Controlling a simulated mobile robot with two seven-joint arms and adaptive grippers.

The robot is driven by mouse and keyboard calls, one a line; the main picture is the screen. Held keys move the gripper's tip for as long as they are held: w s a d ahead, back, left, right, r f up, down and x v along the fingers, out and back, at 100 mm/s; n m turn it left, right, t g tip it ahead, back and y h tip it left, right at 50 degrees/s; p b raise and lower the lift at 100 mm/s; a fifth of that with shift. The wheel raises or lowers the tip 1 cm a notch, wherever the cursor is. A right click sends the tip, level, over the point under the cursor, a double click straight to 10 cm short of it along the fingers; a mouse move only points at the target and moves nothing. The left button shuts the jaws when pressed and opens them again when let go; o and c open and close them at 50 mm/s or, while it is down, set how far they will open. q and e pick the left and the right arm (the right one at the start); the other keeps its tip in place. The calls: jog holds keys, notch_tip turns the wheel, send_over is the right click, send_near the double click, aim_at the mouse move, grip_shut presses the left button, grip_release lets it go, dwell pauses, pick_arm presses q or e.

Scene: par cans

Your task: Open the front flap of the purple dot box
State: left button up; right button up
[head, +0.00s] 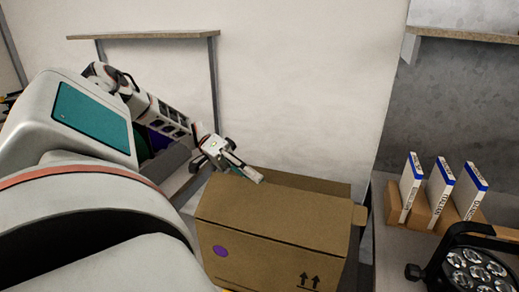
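The cardboard box with the purple dot (275,254) stands at the bottom centre of the head view. The round purple dot (220,251) is on its near face, left of two black arrows. A broad near top flap (270,212) lies over the top. Behind it a darker cardboard strip (315,184) shows, and a small flap (360,215) sticks out at the right. My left gripper (258,177) is over the far left top edge, its fingertips together with nothing seen between them. Whether it touches the cardboard is unclear. My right gripper is out of view.
A shelf at the right holds several white-and-blue boxes (440,186) in cardboard and a black par can light (475,268). Wall shelves (150,35) are above. My own arm and body cover the left side. The wall behind the box is bare.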

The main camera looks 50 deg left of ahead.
pick_arm(q)
jog(key=shift+x, duration=1.05)
grip_shut()
jog(key=shift+r, duration=0.1)
